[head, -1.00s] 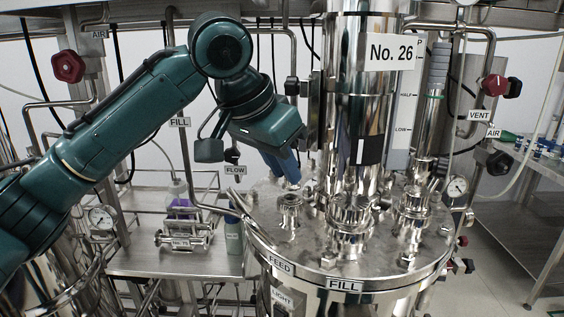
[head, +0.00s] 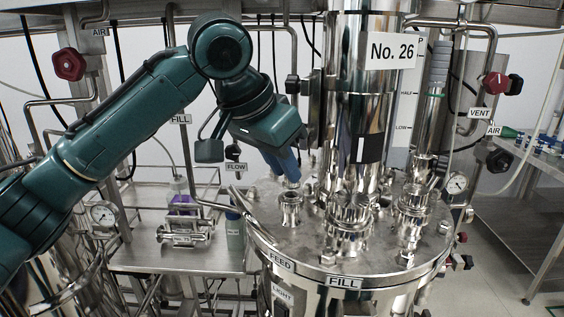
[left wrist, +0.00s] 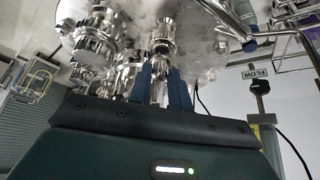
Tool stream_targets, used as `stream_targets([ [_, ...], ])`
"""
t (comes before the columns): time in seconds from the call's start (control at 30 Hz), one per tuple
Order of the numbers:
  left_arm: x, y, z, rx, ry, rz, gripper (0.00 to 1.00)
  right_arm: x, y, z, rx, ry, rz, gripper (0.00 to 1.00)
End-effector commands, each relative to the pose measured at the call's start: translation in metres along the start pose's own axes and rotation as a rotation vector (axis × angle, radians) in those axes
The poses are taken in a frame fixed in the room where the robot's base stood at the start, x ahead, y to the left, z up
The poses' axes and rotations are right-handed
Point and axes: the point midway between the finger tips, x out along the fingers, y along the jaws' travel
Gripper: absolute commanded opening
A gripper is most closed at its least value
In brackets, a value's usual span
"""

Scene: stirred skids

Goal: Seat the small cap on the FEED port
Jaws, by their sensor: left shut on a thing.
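My left gripper (head: 288,172) has blue fingers pointing down over the vessel lid. In the left wrist view the fingers (left wrist: 162,88) are shut on a small shiny metal piece, the small cap (left wrist: 159,90), mostly hidden between them. In the left wrist view the port (left wrist: 162,45) stands just beyond the fingertips. I cannot tell whether cap and port touch. My right gripper is not in view.
The tall steel column (head: 360,100) marked No. 26 rises close to the right of my gripper. The larger FILL port (head: 349,225) stands right of the FEED port. A side shelf (head: 140,260) with bottles is at the left.

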Motion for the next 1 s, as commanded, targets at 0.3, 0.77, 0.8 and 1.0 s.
stream_targets([
  [0.3,0.004,0.000,0.002,0.000,0.000,0.000,0.00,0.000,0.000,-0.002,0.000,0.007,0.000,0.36],
  [0.77,0.009,0.000,0.005,0.000,0.000,0.000,0.00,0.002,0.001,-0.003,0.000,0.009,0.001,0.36],
  [0.8,0.009,0.000,0.005,0.000,0.000,0.000,0.00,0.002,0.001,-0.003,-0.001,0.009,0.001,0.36],
  [1.0,0.011,0.000,0.006,0.000,0.000,0.000,0.00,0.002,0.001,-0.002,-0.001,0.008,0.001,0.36],
])
